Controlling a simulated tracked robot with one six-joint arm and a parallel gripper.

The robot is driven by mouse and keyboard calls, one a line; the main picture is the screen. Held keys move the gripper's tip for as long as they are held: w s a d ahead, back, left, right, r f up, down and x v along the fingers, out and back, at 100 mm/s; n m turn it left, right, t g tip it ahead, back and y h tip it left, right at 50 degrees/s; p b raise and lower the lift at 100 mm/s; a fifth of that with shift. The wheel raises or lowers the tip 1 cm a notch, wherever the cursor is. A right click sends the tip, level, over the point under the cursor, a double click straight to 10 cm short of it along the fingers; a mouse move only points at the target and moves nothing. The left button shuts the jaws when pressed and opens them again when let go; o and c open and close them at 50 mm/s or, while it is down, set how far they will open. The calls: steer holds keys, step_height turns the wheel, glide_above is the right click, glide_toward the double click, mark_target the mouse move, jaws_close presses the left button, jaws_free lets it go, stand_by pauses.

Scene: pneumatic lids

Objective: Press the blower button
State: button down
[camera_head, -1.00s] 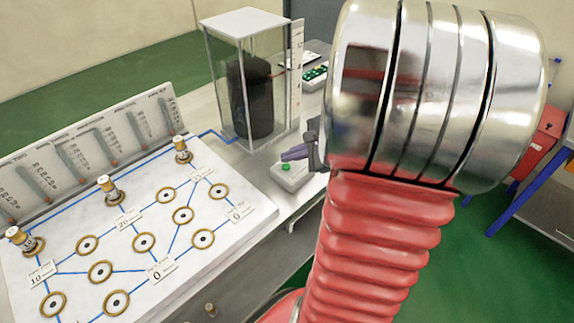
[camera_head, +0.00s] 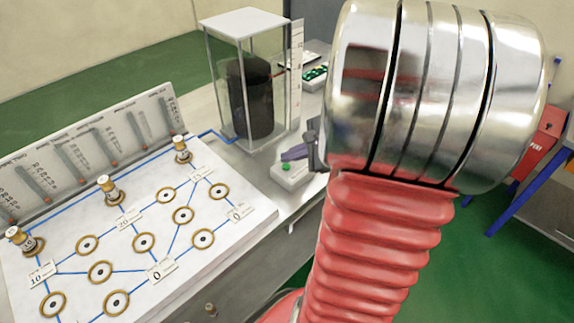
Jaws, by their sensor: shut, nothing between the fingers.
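The blower button (camera_head: 286,167) is a small green button on a light grey box (camera_head: 292,178), on the bench right of the white board. My gripper (camera_head: 291,154) shows as dark fingers just above and beside the button, partly hidden behind my red and silver arm. It is shut and empty. I cannot tell whether its tips touch the button.
A clear box with a dark cylinder (camera_head: 250,98) stands behind the button. The white board (camera_head: 255,207) carries blue lines, brass rings and several brass lids (camera_head: 182,150). Another box with green buttons (camera_head: 315,74) is farther back. A red box (camera_head: 543,137) stands right.

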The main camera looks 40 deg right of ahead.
steer(key=shift+f, duration=0.8)
stand_by(0.9)
steer(key=shift+r, duration=0.85)
steer(key=shift+r, duration=0.1)
step_height(320, 180, up, 5)
steer(key=shift+f, duration=0.1)
stand_by(0.7)
stand_by(0.7)
